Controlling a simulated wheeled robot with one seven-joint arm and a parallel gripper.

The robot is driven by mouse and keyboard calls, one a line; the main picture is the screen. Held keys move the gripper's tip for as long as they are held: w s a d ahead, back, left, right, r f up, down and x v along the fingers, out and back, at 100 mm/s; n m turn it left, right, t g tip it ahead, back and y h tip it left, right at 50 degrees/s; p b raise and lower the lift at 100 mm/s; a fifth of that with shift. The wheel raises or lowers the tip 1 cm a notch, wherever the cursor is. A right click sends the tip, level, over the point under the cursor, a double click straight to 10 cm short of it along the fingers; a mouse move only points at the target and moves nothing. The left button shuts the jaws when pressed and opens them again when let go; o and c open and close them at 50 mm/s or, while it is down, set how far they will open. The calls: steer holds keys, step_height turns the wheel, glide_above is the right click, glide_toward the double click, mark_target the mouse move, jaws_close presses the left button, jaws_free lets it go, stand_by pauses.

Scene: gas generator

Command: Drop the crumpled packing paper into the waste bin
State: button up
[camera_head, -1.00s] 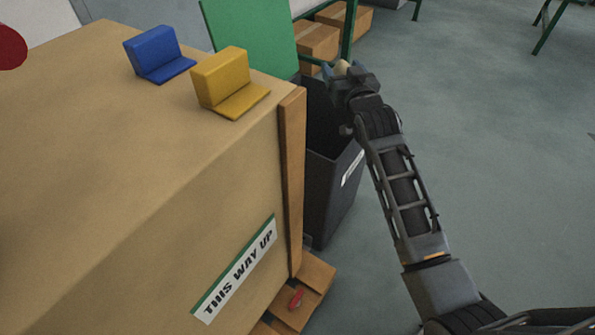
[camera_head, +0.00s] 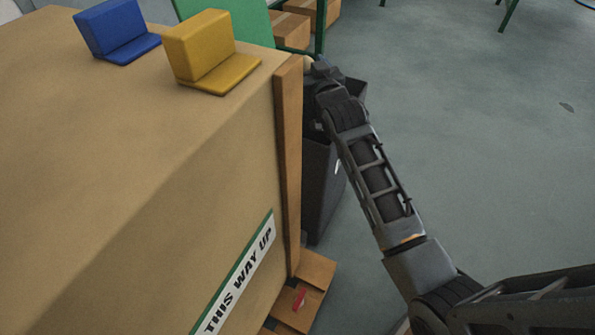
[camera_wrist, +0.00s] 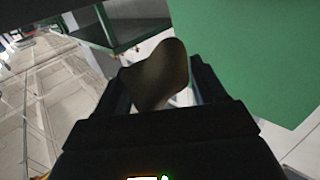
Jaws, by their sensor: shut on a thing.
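The crumpled packing paper (camera_wrist: 158,75) is a brownish lump between my gripper's fingers in the wrist view. In the head view only a small pale bit of the paper (camera_head: 309,63) shows past my gripper (camera_head: 318,66). My gripper is shut on it; it also shows in the wrist view (camera_wrist: 160,90). The dark grey waste bin (camera_head: 322,190) stands on the floor just right of the big crate. In the head view my gripper and wrist overlap the bin's top; their height above the rim is hard to tell. The bin's inside is mostly hidden.
A large tan crate (camera_head: 130,190) fills the left, with a wooden post (camera_head: 288,165) at its corner close to my arm. Blue (camera_head: 115,30) and yellow (camera_head: 212,50) brackets sit on top. A green panel (camera_head: 235,20) stands behind. The floor at right is clear.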

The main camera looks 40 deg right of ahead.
steer(key=shift+f, duration=0.2)
steer(key=o, duration=1.1)
step_height(320, 180, up, 4)
steer(key=shift+r+p, duration=0.1)
steer(key=shift+p, duration=1.15)
steer(key=s+d+r+p, duration=0.3)
steer(key=s+d+r, duration=0.3)
steer(key=s+d, duration=0.2)
steer(key=shift+s+r, duration=0.3)
steer(key=shift+r, duration=0.1)
